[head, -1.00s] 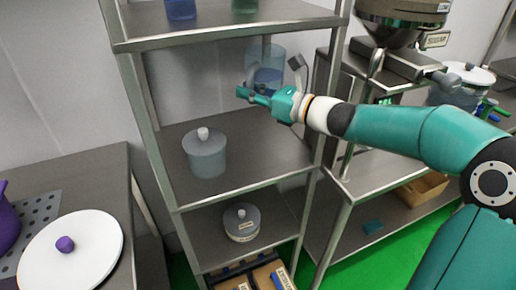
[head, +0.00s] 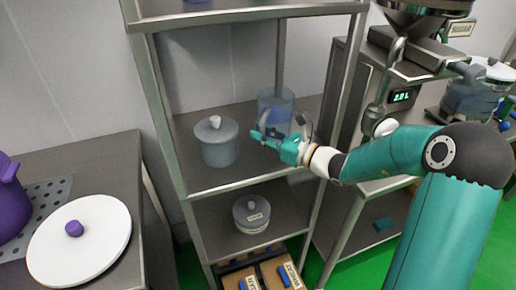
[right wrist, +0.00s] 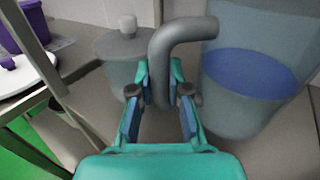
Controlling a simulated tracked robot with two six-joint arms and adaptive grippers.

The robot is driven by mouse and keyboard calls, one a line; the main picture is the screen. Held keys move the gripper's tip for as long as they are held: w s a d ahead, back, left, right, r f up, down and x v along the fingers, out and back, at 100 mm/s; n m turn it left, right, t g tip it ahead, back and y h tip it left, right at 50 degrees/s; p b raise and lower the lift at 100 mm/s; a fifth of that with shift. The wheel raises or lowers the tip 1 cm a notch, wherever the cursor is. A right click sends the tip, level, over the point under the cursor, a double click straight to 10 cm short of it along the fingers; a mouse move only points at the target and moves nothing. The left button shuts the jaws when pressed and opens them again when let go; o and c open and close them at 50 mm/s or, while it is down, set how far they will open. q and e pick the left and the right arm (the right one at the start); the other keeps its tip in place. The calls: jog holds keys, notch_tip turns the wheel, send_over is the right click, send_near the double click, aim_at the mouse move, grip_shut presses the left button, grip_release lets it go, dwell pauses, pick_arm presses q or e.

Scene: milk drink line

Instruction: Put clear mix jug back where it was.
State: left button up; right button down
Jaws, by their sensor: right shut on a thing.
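The clear mix jug (head: 276,106) is a see-through jug with blue liquid in it, in the head view over the right part of the rack's middle shelf (head: 190,136). It also shows large at the right of the right wrist view (right wrist: 250,85). My right gripper (head: 262,137) is shut on the jug's grey handle (right wrist: 165,60). The jug looks upright. Its base is partly behind my gripper, and I cannot tell whether it touches the shelf. My left gripper is not in view.
A grey lidded pot (head: 217,143) stands left of the jug on the same shelf. A smaller lidded tub (head: 252,214) is on the shelf below. Rack posts (head: 335,120) stand close to my arm. A white round lid (head: 80,240) lies on the left counter.

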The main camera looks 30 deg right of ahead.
jog(key=shift+f, duration=2)
jog(key=c, duration=1.1)
grip_release()
jog(key=shift+c, duration=0.2)
jog(key=shift+s, duration=0.15)
